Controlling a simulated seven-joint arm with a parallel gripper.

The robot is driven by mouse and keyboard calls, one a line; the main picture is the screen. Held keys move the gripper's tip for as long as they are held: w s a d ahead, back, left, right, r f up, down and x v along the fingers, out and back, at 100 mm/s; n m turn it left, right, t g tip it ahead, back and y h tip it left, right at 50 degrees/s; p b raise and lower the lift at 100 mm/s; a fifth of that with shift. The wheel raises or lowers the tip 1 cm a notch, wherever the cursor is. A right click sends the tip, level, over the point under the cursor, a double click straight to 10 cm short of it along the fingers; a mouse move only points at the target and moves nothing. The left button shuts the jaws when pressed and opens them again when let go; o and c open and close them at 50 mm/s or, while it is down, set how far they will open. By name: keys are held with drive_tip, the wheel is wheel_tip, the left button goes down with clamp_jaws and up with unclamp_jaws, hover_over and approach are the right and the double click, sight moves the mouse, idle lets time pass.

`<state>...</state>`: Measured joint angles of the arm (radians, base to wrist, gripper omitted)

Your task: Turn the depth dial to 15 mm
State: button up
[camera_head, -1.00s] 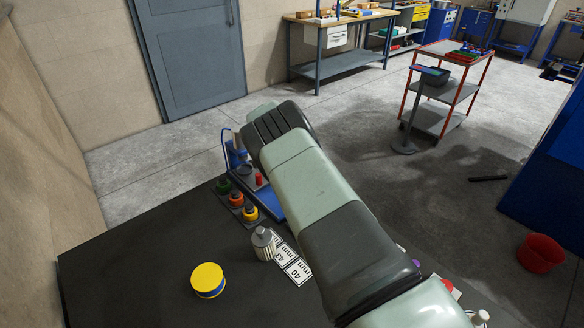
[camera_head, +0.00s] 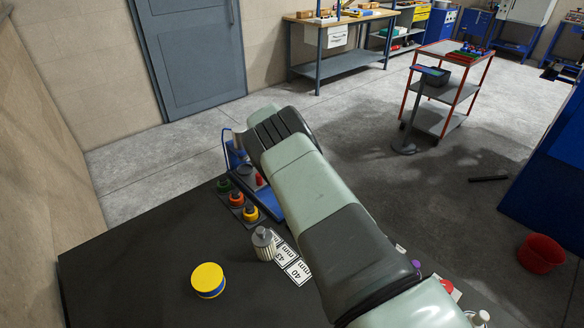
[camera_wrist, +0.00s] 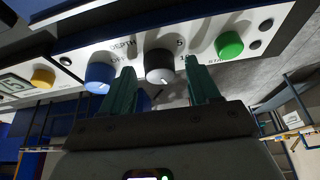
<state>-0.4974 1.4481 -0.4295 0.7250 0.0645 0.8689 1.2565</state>
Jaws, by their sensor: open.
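In the wrist view the depth dial (camera_wrist: 160,66) is a dark round knob on a light panel (camera_wrist: 73,55). Its white mark points down and slightly right. "DEPTH", "OFF" and "5" are printed around it; a further number at right is partly covered by a finger, so I cannot read it surely. My gripper (camera_wrist: 160,64) is open, its two green fingers at either side of the dial, with a visible gap from it at least on the left. Contact is not clear. In the head view my arm hides gripper and dial.
A blue knob (camera_wrist: 99,75) sits close left of the left finger, a green button (camera_wrist: 229,45) right of the right finger. A yellow button (camera_wrist: 43,76) and a display (camera_wrist: 15,84) are further left. In the head view a yellow-topped tin (camera_head: 208,280) stands on the dark table (camera_head: 130,260).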

drive_tip(key=v, duration=1)
drive_tip(key=shift+s+r, duration=0.15)
drive_tip(key=shift+r, duration=0.15)
drive_tip(key=shift+a, duration=0.15)
